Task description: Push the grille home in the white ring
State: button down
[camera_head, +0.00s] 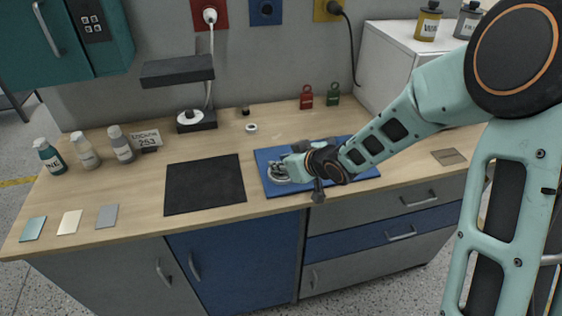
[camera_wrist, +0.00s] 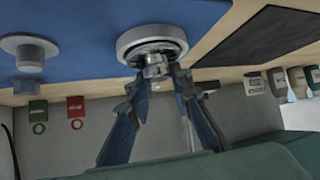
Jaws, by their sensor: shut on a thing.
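The white ring (camera_head: 279,177) lies on the left part of the blue mat (camera_head: 366,173). In the wrist view the ring (camera_wrist: 125,46) shows as a pale round rim with a darker inside. My gripper (camera_head: 288,168) is right over the ring, its two fingers (camera_wrist: 158,78) closed on a small grey metallic part, which I take to be the grille (camera_wrist: 154,60). The grille is at the ring's opening; the fingers partly hide it. I cannot tell how deep it sits or whether it is level.
A grey stepped round piece (camera_wrist: 28,50) stands on the mat beside the ring; my arm hides it in the head view. A black mat (camera_head: 205,184) lies to the left. Bottles (camera_head: 122,146) and a lamp (camera_head: 196,122) stand farther back.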

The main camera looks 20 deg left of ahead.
jog(key=shift+w+n+g+y+p, duration=0.15)
jog(key=shift+n+g+y+p, duration=0.65)
jog(key=shift+p, duration=3.4)
jog(key=shift+f+b, duration=0.35)
jog(key=c, duration=1.7)
grip_release()
jog(key=shift+o, duration=0.2)
jog(key=v, duration=1.2)
jog(key=shift+w+a+r, duration=0.1)
jog(key=shift+r, duration=0.05)
